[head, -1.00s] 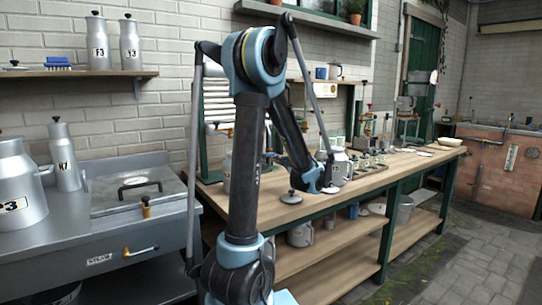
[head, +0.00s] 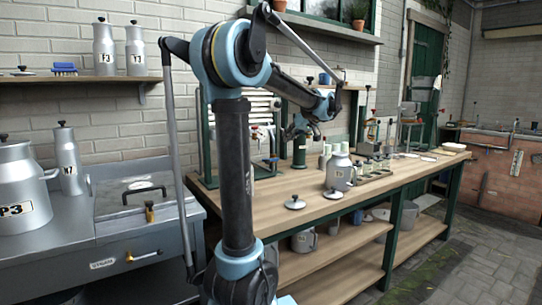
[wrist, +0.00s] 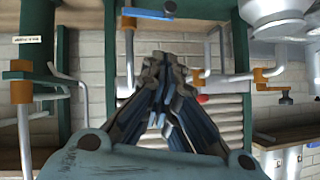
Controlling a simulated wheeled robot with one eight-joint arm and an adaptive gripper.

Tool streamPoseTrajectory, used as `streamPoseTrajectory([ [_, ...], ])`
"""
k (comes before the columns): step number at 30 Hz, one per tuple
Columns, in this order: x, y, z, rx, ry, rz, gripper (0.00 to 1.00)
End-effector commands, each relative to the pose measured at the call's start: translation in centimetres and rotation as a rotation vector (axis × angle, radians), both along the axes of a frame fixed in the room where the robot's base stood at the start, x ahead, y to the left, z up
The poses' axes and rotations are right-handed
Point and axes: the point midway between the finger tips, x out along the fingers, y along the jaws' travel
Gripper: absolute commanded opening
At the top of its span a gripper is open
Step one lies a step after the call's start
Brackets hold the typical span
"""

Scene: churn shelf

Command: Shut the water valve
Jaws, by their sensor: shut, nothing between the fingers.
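My gripper (wrist: 166,68) is shut and empty in the wrist view, its fingertips together in front of several pipes. A blue lever handle (wrist: 150,14) lies across a pipe fitting at the top, beyond and apart from the fingertips. A red-tipped handle (wrist: 202,98) is just right of the fingers, and a dark handle (wrist: 285,98) is further right. I cannot tell for certain which one is the water valve. In the head view a blue handle (head: 270,160) shows on the pipework at the back of the bench; my gripper (head: 291,132) is small and partly unclear there.
A metal churn (head: 338,174) and lids (head: 295,202) are on the bench. The front of the bench is mostly clear.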

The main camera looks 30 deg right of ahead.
Motion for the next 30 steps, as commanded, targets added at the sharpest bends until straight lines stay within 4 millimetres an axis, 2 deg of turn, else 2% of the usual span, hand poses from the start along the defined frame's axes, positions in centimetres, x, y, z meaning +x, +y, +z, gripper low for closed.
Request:
streamPoseTrajectory([
  [4, 0.1, 0.2, 0.2, 0.024, 0.02, -0.016, 0.0],
  [8, 1.1, 0.5, -0.5, 0.025, 0.02, -0.015, 0.0],
  [23, 7.7, 2.7, -5.4, 0.022, 0.019, -0.013, 0.0],
  [30, 8.1, 3.5, -8.2, 0.022, 0.018, -0.016, 0.0],
])
